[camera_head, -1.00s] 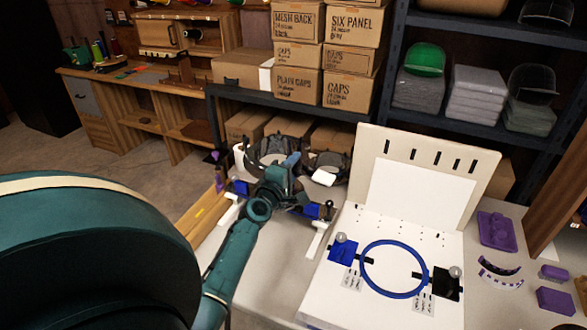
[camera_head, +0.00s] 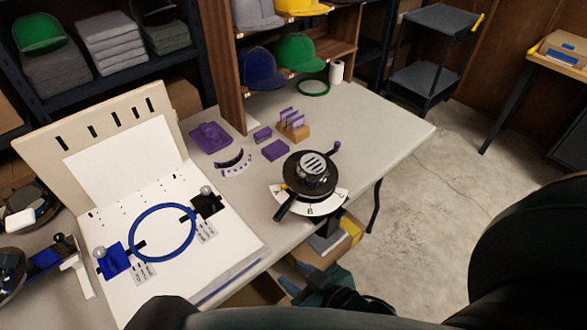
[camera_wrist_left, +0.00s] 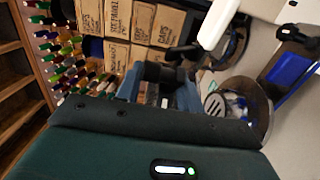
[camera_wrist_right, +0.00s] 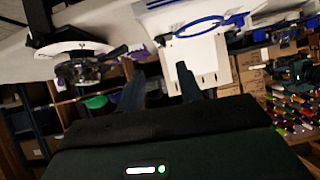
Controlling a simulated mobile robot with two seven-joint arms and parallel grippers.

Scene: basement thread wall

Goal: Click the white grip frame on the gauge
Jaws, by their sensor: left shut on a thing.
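White bar pieces (camera_head: 78,277) stand beside a blue block (camera_head: 46,258) at the left edge of the head view. A large white piece (camera_wrist_left: 217,22) shows at the top of the left wrist view; I cannot tell whether either is the grip frame. My left gripper (camera_wrist_left: 160,88) is outside the head view; in its wrist view it is shut on a black piece (camera_wrist_left: 162,73). My right gripper (camera_head: 293,280) is open and empty, below the table's front edge; its fingers show apart in its wrist view (camera_wrist_right: 160,88). A round black device (camera_head: 310,172) with a lettered white arc stands on the table.
A white board (camera_head: 215,253) holds a blue hoop (camera_head: 133,238) between clamps. Purple parts (camera_head: 210,137) and a wooden holder (camera_head: 293,131) lie behind the round device. Caps (camera_head: 299,54) sit on a shelf. The table's right end (camera_head: 395,127) is clear.

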